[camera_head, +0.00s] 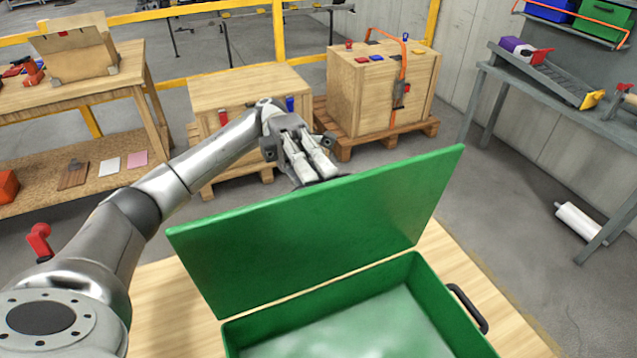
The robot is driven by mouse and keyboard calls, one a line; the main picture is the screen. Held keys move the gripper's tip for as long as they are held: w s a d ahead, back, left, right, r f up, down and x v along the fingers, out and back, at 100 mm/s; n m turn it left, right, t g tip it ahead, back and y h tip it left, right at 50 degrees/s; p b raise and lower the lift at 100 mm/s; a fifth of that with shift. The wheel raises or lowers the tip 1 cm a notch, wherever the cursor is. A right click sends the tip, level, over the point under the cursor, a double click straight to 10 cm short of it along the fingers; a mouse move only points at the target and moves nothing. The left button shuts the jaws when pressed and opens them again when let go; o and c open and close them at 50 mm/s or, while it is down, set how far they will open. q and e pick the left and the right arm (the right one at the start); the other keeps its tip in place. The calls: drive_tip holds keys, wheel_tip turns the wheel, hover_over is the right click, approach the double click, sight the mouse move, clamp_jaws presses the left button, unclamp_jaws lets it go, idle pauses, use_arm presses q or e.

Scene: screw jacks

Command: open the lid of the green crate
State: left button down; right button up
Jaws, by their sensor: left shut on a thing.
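The green crate (428,297) stands on a light wooden table, and its inside is open to view. Its green lid (320,235) is raised and leans back from the far rim, tilted. My left gripper (318,178) is at the middle of the lid's upper edge, coming from behind it. It is shut on the lid; its fingertips are partly hidden behind the lid. The crate's near part is cut off by the frame. My right gripper is not in view.
A black handle (467,308) sticks out from the crate's right side. Bare wooden tabletop (462,262) shows beside the crate. Behind stand wooden boxes (380,85) on pallets, a workbench (80,92) at left and a grey table (575,100) at right.

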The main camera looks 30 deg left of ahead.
use_arm(q)
drive_tip(key=shift+f, duration=0.1)
drive_tip(key=c, duration=1.5)
unclamp_jaws()
drive_tip(key=shift+a, duration=0.1)
drive_tip(key=shift+r, duration=0.2)
wheel_tip(320, 180, up, 10)
drive_tip(key=shift+f, duration=0.1)
